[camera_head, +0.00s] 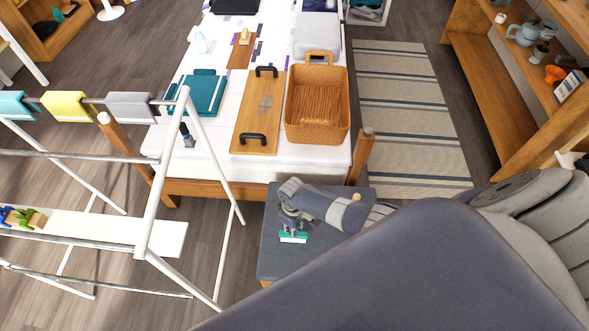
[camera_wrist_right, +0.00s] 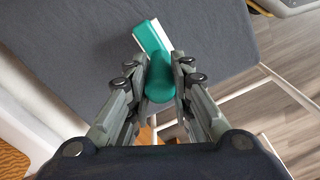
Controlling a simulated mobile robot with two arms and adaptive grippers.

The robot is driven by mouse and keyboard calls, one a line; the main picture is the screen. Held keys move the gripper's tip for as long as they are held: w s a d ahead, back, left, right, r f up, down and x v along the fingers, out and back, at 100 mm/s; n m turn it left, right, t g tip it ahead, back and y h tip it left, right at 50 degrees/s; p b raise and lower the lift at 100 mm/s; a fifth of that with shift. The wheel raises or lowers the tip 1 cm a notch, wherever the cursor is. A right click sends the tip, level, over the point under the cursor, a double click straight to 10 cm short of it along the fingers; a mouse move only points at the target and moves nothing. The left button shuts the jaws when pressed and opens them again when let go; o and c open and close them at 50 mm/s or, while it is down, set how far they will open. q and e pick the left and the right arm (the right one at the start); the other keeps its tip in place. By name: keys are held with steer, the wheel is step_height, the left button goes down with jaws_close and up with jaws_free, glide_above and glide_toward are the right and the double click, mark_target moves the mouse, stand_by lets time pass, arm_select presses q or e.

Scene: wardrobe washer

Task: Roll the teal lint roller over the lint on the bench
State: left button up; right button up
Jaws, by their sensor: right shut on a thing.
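My right gripper (camera_head: 291,219) is shut on the teal lint roller (camera_head: 293,238). It holds the roller at the grey bench top (camera_head: 322,243); I cannot tell whether the roller touches the surface. In the right wrist view, the roller's teal handle (camera_wrist_right: 160,80) is between the two fingers of the gripper (camera_wrist_right: 161,67). Its teal and white head (camera_wrist_right: 151,38) lies beyond the fingertips, over the grey bench (camera_wrist_right: 85,35). I can make out no lint on the bench. My left gripper is not in view.
A bed-like table (camera_head: 225,160) behind the bench holds a wicker basket (camera_head: 318,100) and a wooden tray (camera_head: 247,128) with black handles. A white drying rack (camera_head: 152,205) stands at left. A wooden shelf (camera_head: 480,85) and striped rug (camera_head: 400,105) are at right.

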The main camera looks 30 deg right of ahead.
steer(key=w+a, duration=0.1)
steer(key=a+b, duration=0.1)
steer(key=shift+w+a, duration=0.4)
steer(key=s+d+p, duration=0.2)
steer(key=shift+d+r, duration=0.15)
steer(key=shift+d, duration=0.4)
steer(key=shift+s, duration=0.1)
